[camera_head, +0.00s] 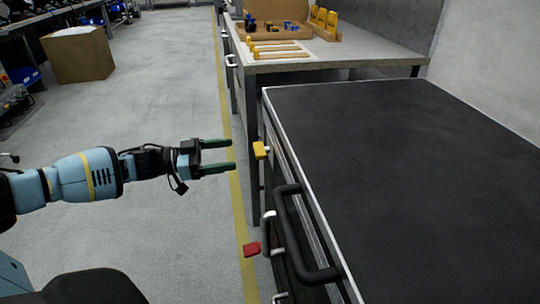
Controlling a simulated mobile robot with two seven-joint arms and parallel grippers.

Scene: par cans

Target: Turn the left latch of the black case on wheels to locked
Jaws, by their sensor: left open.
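The black case (400,150) fills the right side, with a wide dark flat top and a metal edge. On its front side, which faces left in the picture, a yellow latch tab (260,150) sticks out near the far end. A red latch tab (252,249) sticks out lower and nearer to me. A black handle (296,235) is between them. My left gripper (233,155) is open and empty, its two green fingers pointing right at the yellow tab, with a small gap and no contact visible. The case's wheels are hidden. My right gripper is not in view.
A grey workbench (345,62) stands behind the case, with yellow-handled tools and a cardboard tray (275,30) on it. A cardboard box (78,55) stands on the floor at the upper left. The floor left of the case is clear, with a yellow line (237,200).

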